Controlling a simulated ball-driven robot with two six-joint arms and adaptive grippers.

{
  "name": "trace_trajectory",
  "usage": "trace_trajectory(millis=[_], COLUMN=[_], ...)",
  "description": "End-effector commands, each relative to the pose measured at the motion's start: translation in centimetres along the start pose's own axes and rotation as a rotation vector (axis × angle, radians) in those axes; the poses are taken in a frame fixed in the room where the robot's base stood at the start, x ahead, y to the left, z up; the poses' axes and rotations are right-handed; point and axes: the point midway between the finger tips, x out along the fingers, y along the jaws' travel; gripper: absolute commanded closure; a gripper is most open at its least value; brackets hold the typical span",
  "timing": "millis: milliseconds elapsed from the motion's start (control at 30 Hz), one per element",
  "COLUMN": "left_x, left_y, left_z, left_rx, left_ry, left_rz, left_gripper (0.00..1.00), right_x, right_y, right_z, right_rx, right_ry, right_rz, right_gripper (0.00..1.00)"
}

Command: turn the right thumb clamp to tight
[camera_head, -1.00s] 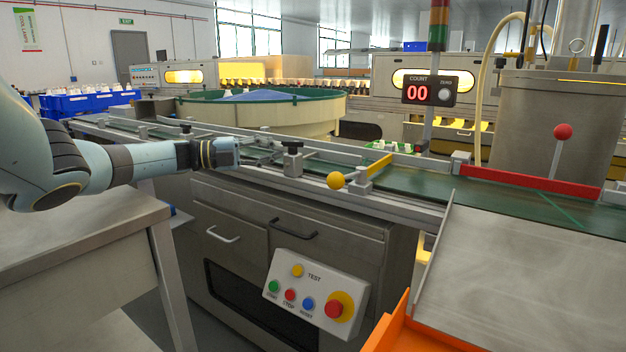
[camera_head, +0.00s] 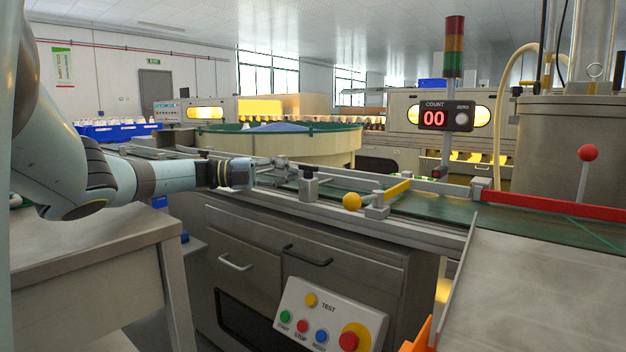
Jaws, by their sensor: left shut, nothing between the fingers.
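The right thumb clamp (camera_head: 308,186) is a grey block with a dark knob on top, standing on the near guide rail of the conveyor. My left gripper (camera_head: 250,173) reaches in from the left and is shut and empty. It is level with the rail, to the left of the clamp, with a gap between them. A second dark knob (camera_head: 203,153), perhaps the other clamp, shows behind my left wrist farther up the line. I cannot read from here how tight the right clamp is. My right gripper is out of view.
A button panel (camera_head: 330,318) sits below on the cabinet. A steel table (camera_head: 90,250) lies under my left arm. The counter (camera_head: 447,116) reads 00.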

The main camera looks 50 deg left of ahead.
Motion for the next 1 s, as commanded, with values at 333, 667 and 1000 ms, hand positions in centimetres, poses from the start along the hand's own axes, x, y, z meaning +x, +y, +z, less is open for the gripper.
trace_trajectory(millis=[333, 667, 1000], left_x=[0.0, -4.7, -11.0], left_y=[0.0, 0.1, 0.0], left_z=[0.0, 0.1, 0.1], left_rx=[0.001, -0.001, 0.001], left_ry=[-0.001, -0.003, -0.002], left_rz=[0.0, 0.006, 0.0], left_gripper=[1.0, 1.0, 1.0], right_x=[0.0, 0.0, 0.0], right_y=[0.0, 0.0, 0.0], right_z=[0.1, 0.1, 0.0], right_rx=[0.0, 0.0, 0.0], right_ry=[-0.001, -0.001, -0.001], right_rz=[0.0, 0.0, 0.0], right_gripper=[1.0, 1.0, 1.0])
